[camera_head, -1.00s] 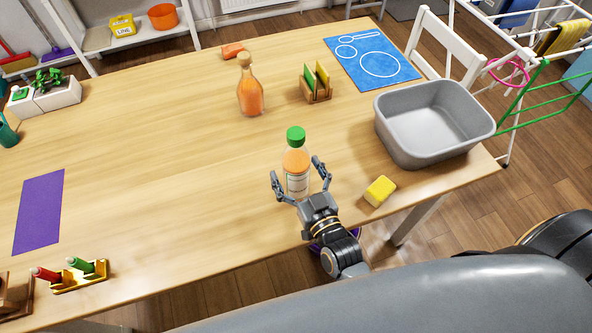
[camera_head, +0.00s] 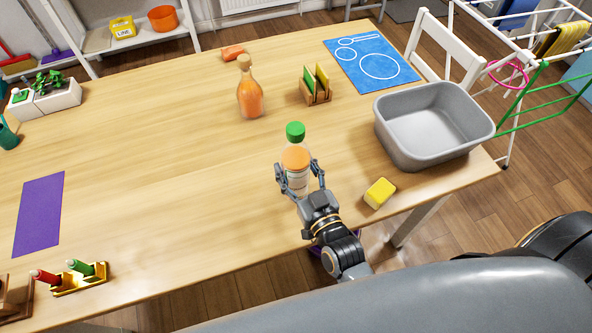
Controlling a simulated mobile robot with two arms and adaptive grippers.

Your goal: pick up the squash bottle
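The squash bottle (camera_head: 296,158) is clear with orange liquid, a pale label and a green cap. It stands near the table's front edge, in the middle of the head view. My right gripper (camera_head: 298,172) has its fingers on both sides of the bottle's lower body and appears closed on it. The fingers and palm hide part of the label and base. I cannot tell whether the bottle is clear of the table. My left gripper is not in view.
A corked orange bottle (camera_head: 250,92) stands behind. A wooden holder (camera_head: 316,97) and blue mat (camera_head: 371,62) lie farther back. A grey basin (camera_head: 434,148) and yellow sponge (camera_head: 380,193) are to the right. The table (camera_head: 160,150) is clear left of the bottle.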

